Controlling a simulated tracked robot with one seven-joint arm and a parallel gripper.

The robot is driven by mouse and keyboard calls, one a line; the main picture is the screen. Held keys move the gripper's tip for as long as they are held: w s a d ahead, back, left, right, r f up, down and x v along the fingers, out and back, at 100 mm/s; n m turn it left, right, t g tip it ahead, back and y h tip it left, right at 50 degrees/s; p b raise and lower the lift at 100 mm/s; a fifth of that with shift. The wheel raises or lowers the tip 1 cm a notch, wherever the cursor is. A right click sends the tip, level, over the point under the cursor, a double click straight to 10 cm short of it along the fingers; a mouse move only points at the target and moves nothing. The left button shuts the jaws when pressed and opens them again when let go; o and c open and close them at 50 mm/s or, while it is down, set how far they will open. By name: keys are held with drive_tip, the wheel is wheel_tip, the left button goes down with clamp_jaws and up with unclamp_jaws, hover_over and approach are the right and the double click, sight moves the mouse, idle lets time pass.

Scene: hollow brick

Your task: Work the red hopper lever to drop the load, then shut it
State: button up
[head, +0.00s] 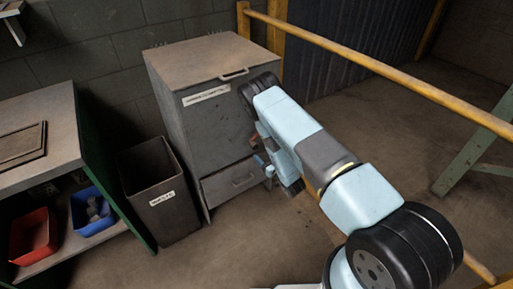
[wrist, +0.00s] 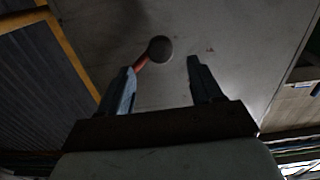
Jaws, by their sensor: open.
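The hopper appears to be the grey metal cabinet (head: 212,132), with a labelled front and a flat brownish lid. Its pale front face (wrist: 230,35) fills the middle of the wrist view. The red lever (wrist: 142,63) ends in a dark round knob (wrist: 160,48). In the wrist view the knob shows between the two fingertips, nearer the left finger; I cannot tell whether the finger touches the lever. My gripper (wrist: 163,75) is open, in front of the cabinet. In the head view my arm hides much of the gripper and the lever's surroundings.
A dark labelled bin (head: 160,195) stands left of the cabinet. Further left, a shelf unit holds a red bin (head: 33,235) and a blue bin (head: 93,212). A yellow rail (head: 385,70) runs behind my arm.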

sight(256, 147)
drive_tip(key=x, duration=0.7)
drive_tip(key=shift+w+a, duration=0.15)
drive_tip(key=shift+w, duration=0.05)
drive_tip(key=shift+c, duration=0.3)
